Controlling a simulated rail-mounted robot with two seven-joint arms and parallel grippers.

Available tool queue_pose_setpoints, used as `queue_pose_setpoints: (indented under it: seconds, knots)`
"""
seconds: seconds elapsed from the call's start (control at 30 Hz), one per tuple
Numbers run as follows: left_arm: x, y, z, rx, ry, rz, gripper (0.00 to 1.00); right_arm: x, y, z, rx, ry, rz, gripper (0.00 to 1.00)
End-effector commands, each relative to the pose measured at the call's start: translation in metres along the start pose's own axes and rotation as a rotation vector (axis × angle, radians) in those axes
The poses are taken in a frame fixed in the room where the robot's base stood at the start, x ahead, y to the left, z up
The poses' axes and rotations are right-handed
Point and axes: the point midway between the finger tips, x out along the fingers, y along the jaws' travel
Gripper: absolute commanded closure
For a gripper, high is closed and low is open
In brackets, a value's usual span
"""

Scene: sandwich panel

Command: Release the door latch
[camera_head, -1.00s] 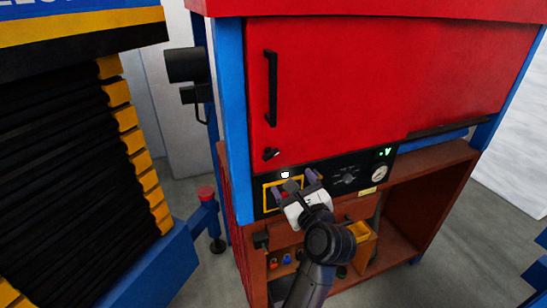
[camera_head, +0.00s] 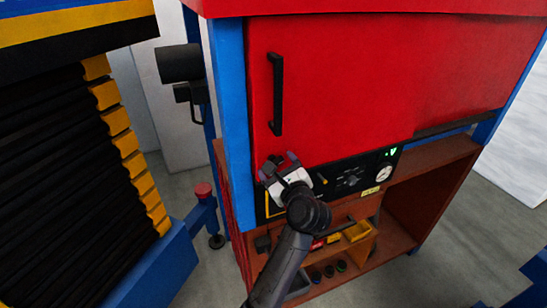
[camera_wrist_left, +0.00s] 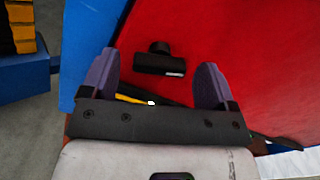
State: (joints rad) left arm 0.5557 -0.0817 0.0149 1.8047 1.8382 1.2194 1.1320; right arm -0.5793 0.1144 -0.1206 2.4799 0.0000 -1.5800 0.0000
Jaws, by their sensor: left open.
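The door latch (camera_wrist_left: 160,63), a small black T-shaped knob, stands out from the red door. In the left wrist view it lies ahead of and between the two purple-grey fingers of my left gripper (camera_wrist_left: 153,82). The fingers are wide apart, and nothing is held between them. In the head view my left gripper (camera_head: 280,162) is at the lower left corner of the red door (camera_head: 350,90) and largely hides the latch. I cannot tell whether the fingers touch the door. My right gripper is not in view.
A long black handle (camera_head: 276,93) stands upright on the door above the gripper. A black control panel (camera_head: 350,180) with a gauge lies below the door. The brown shelf (camera_head: 430,175) holds a yellow bin (camera_head: 358,231). A blue post (camera_head: 229,110) borders the door's left side.

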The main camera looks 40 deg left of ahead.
Motion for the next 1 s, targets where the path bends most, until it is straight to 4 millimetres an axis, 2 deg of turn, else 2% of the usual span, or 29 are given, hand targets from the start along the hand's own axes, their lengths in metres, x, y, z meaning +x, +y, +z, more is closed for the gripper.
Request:
queue_pose_setpoints:
  seconds: [0.53, 1.0]
  knots:
    - [0.0052, 0.0006, 0.0001, 0.0, 0.0, 0.001, 0.2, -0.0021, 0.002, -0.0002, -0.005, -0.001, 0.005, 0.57]
    - [0.0051, 0.0006, 0.0002, 0.0, 0.0, 0.001, 0.65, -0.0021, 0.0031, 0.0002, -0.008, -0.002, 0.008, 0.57]
